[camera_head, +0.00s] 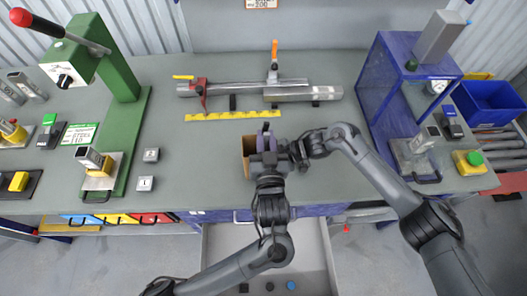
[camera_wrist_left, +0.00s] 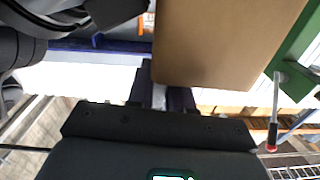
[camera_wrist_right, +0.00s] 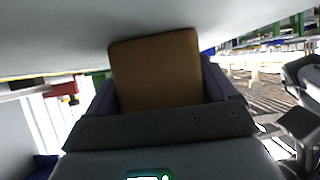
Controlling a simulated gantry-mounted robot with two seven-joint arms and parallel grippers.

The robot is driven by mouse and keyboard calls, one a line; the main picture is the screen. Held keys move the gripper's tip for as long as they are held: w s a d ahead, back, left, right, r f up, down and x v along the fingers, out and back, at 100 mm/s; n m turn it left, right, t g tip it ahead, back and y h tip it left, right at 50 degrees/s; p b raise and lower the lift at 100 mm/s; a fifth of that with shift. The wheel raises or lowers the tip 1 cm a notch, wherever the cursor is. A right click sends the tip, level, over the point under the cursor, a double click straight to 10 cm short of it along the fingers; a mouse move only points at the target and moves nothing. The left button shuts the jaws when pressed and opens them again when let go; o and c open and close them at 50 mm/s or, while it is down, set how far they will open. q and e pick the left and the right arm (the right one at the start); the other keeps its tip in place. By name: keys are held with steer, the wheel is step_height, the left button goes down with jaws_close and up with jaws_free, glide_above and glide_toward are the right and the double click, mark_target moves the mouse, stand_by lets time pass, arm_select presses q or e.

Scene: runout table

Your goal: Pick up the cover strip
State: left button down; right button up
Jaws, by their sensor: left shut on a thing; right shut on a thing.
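A flat brown piece, which I take to be the cover strip (camera_head: 248,157), stands at the front middle of the table, partly hidden by my grippers. My left gripper (camera_head: 265,142) is beside it, its dark purple fingers close together. In the left wrist view the brown piece (camera_wrist_left: 225,40) fills the top, very near the left fingers (camera_wrist_left: 161,92); the contact itself is hard to see. My right gripper (camera_head: 288,153) reaches in from the right, its tips hidden. In the right wrist view its fingers (camera_wrist_right: 160,92) are shut on the brown piece (camera_wrist_right: 157,70).
A grey rail (camera_head: 250,88) with an orange-handled clamp (camera_head: 274,62) and a yellow strip (camera_head: 231,116) lie behind. A green press (camera_head: 130,130) stands left and a blue frame (camera_head: 375,90) right. A blue bin (camera_head: 490,105) is at far right.

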arm_select(q)
steer(key=shift+r, duration=0.1)
step_height(320, 180, up, 10)
steer(key=shift+f, duration=0.1)
stand_by(0.6)
arm_select(e)
steer(key=o, duration=0.6)
